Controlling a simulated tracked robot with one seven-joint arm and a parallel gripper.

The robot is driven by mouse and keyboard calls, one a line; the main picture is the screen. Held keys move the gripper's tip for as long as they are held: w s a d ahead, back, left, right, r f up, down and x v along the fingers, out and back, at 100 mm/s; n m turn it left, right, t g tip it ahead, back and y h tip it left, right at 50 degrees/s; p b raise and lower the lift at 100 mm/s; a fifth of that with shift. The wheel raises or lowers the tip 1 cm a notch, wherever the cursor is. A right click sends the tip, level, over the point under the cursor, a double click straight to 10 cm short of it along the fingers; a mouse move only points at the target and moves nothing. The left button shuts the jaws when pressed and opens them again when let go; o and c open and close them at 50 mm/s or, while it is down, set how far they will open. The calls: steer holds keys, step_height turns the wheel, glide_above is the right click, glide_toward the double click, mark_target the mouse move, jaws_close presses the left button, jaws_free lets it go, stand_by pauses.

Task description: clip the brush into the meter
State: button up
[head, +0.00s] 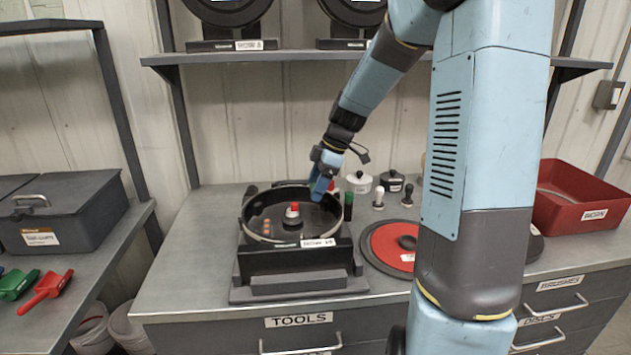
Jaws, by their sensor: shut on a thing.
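The meter (292,270) is a black housing with a round, open bowl on the bench, labelled on its front. Inside the bowl are a red-topped centre knob (294,209) and a few small orange-brown spots. My gripper (318,192) points down over the right rear part of the bowl. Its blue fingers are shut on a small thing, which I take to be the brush. The fingers hide most of it, so its shape and its contact with the bowl cannot be made out.
Right of the meter stand a green-topped dark piece (348,206), handled pieces (379,198) and two lidded pots (359,182). A red disc (392,246) lies in front of them. A red bin (583,205) is far right. A shelf (290,57) overhangs the back.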

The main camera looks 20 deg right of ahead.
steer(key=shift+d+f, duration=0.25)
steer(key=shift+f, duration=2.5)
steer(key=shift+s+d, duration=0.1)
steer(key=shift+d, duration=0.05)
steer(key=shift+s+f, duration=0.1)
steer(key=shift+f, duration=0.45)
